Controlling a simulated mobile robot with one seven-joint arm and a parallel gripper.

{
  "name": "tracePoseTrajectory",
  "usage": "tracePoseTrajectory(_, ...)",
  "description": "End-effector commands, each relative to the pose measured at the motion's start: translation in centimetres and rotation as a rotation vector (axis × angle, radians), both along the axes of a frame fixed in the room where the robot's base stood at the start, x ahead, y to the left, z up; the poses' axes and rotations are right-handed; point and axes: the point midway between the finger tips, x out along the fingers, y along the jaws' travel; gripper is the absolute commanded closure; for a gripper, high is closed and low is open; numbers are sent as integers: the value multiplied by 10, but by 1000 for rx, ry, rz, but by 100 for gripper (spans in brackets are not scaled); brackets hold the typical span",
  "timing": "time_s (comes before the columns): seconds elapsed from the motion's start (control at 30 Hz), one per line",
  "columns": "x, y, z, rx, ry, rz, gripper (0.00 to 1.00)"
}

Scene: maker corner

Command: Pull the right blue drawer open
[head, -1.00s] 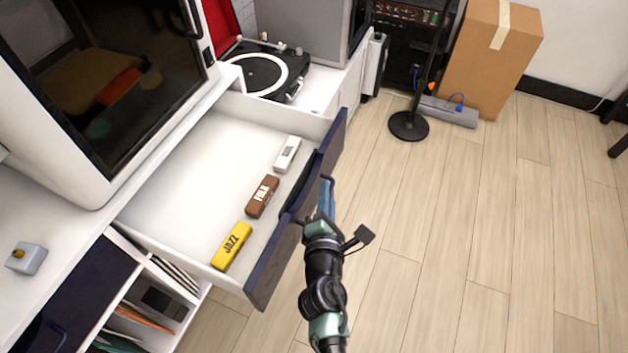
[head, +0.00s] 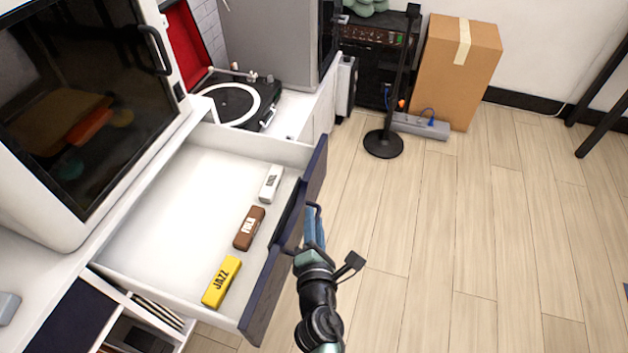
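The right blue drawer (head: 263,304) stands pulled well out of the white cabinet, its dark blue front facing the floor on the right. Inside lie a yellow block marked JAZZ (head: 221,282), a brown block marked FOLK (head: 249,228) and a white block (head: 271,184), in a row near the front. My gripper (head: 312,228) is at the outer side of the drawer front, by the dark handle (head: 317,209). Its blue fingers overlap the handle in this view. I cannot tell whether they are closed on it.
A turntable (head: 237,103) and a glass-fronted white machine (head: 85,110) stand on the cabinet top. A black stand base (head: 383,144), a power strip (head: 420,126) and a cardboard box (head: 457,75) are on the floor at the back. The wooden floor on the right (head: 490,240) is clear.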

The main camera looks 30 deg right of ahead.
Motion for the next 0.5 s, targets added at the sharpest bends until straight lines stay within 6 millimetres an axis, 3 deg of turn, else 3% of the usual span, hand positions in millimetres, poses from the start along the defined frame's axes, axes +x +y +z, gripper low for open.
tracePoseTrajectory(0.23, -13, 8, 3, -2, 1, 2, 75)
tracePoseTrajectory(0.5, -55, 35, 13, 0, 3, 2, 75)
